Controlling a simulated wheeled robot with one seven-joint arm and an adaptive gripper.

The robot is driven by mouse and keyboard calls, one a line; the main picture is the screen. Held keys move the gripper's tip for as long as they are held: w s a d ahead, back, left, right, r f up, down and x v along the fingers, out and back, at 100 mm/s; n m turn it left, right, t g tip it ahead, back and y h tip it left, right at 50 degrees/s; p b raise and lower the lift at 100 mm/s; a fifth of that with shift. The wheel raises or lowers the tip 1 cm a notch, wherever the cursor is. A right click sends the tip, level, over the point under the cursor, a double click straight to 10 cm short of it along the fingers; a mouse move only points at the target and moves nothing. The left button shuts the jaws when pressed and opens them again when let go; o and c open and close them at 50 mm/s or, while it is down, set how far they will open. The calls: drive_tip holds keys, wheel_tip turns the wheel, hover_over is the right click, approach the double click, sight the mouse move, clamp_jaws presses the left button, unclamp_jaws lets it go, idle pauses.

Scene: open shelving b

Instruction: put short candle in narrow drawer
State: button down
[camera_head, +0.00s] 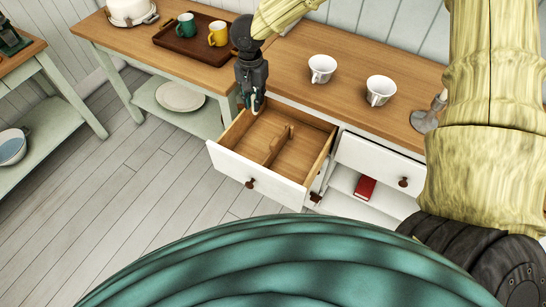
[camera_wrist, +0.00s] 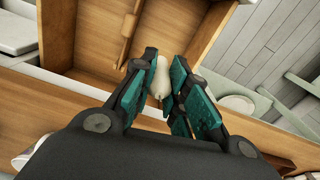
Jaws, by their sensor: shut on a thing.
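My gripper (camera_wrist: 160,95) is shut on a short cream candle (camera_wrist: 160,78) in the wrist view, its wick end toward the wrist. In the head view my gripper (camera_head: 256,106) is over the back left part of the open drawer (camera_head: 231,160), pointing down. The candle is mostly hidden behind the fingers there. The drawer is pulled out from the white-fronted counter, and a low wooden divider (camera_head: 277,147) stands inside it. In the wrist view the drawer's wooden floor (camera_wrist: 92,45) lies beyond the candle. The compartments look empty where visible.
Two white cups (camera_head: 321,68) stand on the counter top, with a metal candlestick (camera_head: 428,119) at its right. A shut drawer (camera_head: 375,160) is to the right, above a red book (camera_head: 365,188). A tray (camera_head: 193,45) with two mugs sits at the back left.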

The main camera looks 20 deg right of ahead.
drive_tip(key=shift+w+d+f+b, duration=0.1)
drive_tip(key=shift+f+b, duration=1.7)
drive_tip(key=shift+f, duration=3.35)
drive_tip(key=shift+w+f+b, duration=0.1)
drive_tip(key=shift+f+b, duration=1.65)
drive_tip(key=shift+f, duration=3.4)
drive_tip(key=shift+f, duration=0.1)
drive_tip(key=c, duration=1.7)
unclamp_jaws()
drive_tip(key=shift+o, duration=1.4)
wheel_tip(320, 180, up, 12)
